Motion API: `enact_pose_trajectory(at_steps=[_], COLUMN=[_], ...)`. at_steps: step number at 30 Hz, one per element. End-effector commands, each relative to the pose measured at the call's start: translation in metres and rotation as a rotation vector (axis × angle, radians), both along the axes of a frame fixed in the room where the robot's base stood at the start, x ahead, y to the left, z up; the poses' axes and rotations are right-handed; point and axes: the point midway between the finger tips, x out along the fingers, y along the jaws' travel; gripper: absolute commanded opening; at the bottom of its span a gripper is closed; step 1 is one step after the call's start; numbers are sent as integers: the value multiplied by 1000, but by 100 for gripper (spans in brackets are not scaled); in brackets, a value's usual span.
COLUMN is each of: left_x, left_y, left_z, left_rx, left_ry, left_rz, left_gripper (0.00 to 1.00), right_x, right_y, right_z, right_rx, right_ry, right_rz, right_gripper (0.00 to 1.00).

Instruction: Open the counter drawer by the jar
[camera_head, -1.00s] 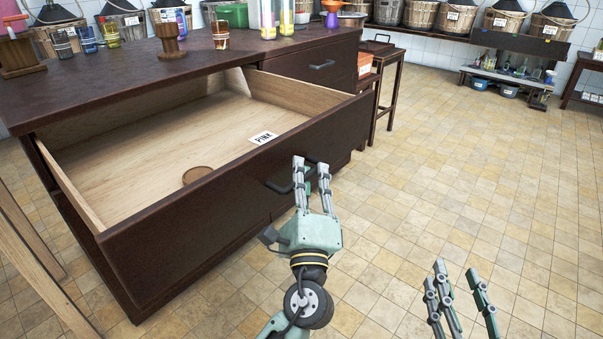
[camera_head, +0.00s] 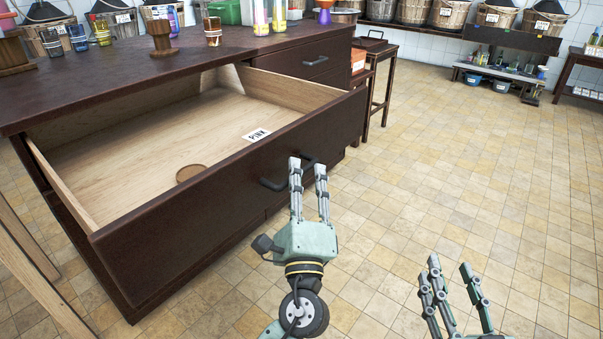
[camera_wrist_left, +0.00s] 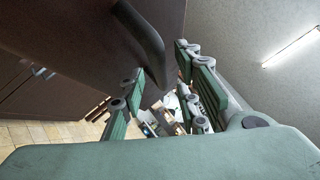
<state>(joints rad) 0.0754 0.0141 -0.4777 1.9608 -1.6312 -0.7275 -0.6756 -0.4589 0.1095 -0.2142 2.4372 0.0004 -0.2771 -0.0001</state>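The counter drawer (camera_head: 200,212) stands pulled far out of the dark brown counter (camera_head: 110,58). Its pale wood inside shows a paper marked PINK (camera_head: 257,134) and a round wooden disc (camera_head: 190,173). The dark bar handle (camera_head: 273,185) is on the drawer front. My left gripper (camera_head: 307,165) is at this handle with its fingers apart. In the left wrist view the handle (camera_wrist_left: 140,35) lies just beyond the spread fingers; I cannot tell whether they touch it. My right gripper (camera_head: 450,266) is open and empty over the floor, away from the counter.
A brown goblet (camera_head: 161,38), small glasses (camera_head: 213,30) and tall bottles stand on the counter top. A wooden stool (camera_head: 378,70) is beyond the counter. Baskets line the back shelf. The tiled floor (camera_head: 460,150) on the right is clear.

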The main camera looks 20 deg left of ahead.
Motion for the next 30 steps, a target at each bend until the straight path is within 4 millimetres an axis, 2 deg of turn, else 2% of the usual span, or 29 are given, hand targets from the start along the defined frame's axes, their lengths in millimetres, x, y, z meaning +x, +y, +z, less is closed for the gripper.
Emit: enact_pose_trajectory(at_steps=[9, 15, 20, 30], left_x=[-60, -83, -89, -89], left_y=[-19, -26, -28, -28], left_z=[-28, -38, -40, -40], left_rx=[1, 3, 1, 1], left_ry=[5, 3, 2, 1], left_rz=[-1, -1, 0, 0], left_gripper=[30, 30, 30, 30], right_x=[0, 0, 0, 0], right_y=[0, 0, 0, 0], right_z=[1, 1, 1, 1], right_rx=[0, 0, 0, 0], right_ry=[-2, -2, -2, -2], right_rz=[0, 0, 0, 0], right_gripper=[40, 40, 40, 40])
